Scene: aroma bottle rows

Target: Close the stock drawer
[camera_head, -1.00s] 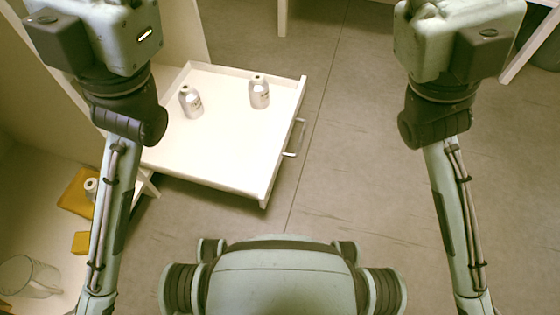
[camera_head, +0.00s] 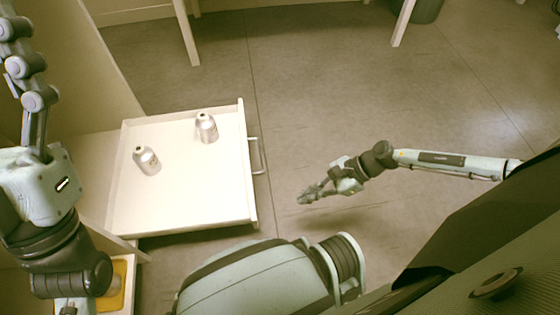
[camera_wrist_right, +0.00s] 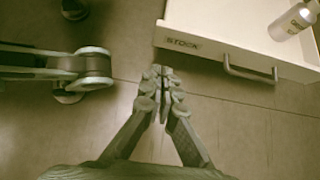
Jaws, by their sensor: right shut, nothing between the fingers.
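The white stock drawer (camera_head: 190,205) is pulled out on the left in the head view, with two silver bottles (camera_head: 206,127) (camera_head: 147,159) standing in it. Its metal handle (camera_head: 257,156) is on the right-hand front face. In the right wrist view the drawer front (camera_wrist_right: 215,48) bears the label STOCK, and the handle (camera_wrist_right: 250,72) is right of my fingers. My right gripper (camera_head: 303,198) is shut and empty, apart from the drawer front, right of the handle in the head view; it also shows in the wrist view (camera_wrist_right: 160,75).
A yellow tray (camera_head: 118,288) lies low at the left, partly hidden by my left arm. Table legs (camera_head: 186,35) stand at the back, and a dark bin (camera_head: 427,10) is at the top right. The floor right of the drawer is clear.

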